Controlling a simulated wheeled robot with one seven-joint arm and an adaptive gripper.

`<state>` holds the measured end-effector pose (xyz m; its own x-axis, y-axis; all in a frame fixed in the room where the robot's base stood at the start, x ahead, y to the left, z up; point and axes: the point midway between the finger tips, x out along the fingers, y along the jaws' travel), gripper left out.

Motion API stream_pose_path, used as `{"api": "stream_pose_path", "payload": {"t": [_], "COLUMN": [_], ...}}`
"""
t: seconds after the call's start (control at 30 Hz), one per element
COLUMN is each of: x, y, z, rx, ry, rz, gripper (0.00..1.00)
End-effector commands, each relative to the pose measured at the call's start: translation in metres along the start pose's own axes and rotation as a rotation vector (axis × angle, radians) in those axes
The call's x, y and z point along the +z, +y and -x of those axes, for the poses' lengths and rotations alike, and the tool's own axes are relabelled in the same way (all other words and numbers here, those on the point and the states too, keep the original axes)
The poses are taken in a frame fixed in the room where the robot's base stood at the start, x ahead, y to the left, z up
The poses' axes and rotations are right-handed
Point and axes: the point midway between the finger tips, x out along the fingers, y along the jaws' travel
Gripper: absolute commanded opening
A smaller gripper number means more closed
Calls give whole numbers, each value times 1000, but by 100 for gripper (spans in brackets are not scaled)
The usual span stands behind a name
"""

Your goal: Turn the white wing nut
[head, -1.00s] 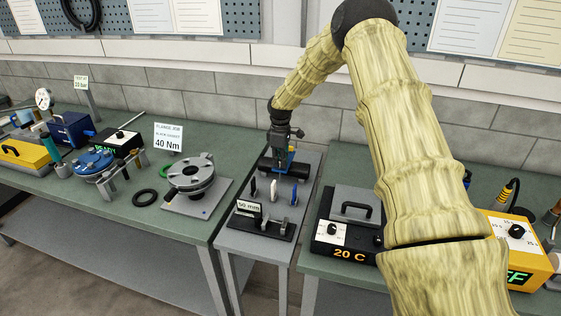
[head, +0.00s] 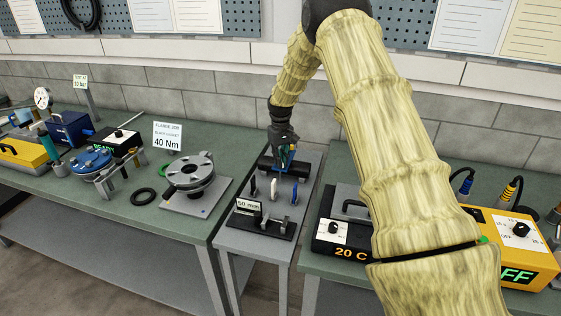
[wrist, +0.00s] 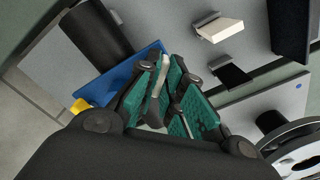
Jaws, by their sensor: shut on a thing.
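My gripper (head: 284,158) is low over the far end of the small grey stand (head: 238,236), beside a dark cylinder (head: 297,169). The wrist view shows its teal-padded fingers (wrist: 160,66) closed on a thin pale piece (wrist: 157,92), which looks like a wing of the white wing nut. The fingers hide most of it, so I cannot tell how far it is turned. A blue plate (wrist: 128,75) lies just behind the fingers, next to a black cylinder (wrist: 95,42). In the head view the nut is too small and covered to make out.
Upright white (head: 253,187) and blue (head: 294,194) pieces and a "50 mm" sign (head: 249,206) stand nearer on the stand. A flange (head: 190,173) is on the left bench. A "20 C" box (head: 338,238) is at right.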

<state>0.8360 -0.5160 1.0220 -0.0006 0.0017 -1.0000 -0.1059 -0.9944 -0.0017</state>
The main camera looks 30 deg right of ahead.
Motion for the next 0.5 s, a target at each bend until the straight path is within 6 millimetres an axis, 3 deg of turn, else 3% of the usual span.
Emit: {"api": "stream_pose_path", "payload": {"t": [0.5], "x": [-3], "y": [0], "z": [2], "rx": [2], "ry": [8], "rz": [-459], "gripper": [0]}}
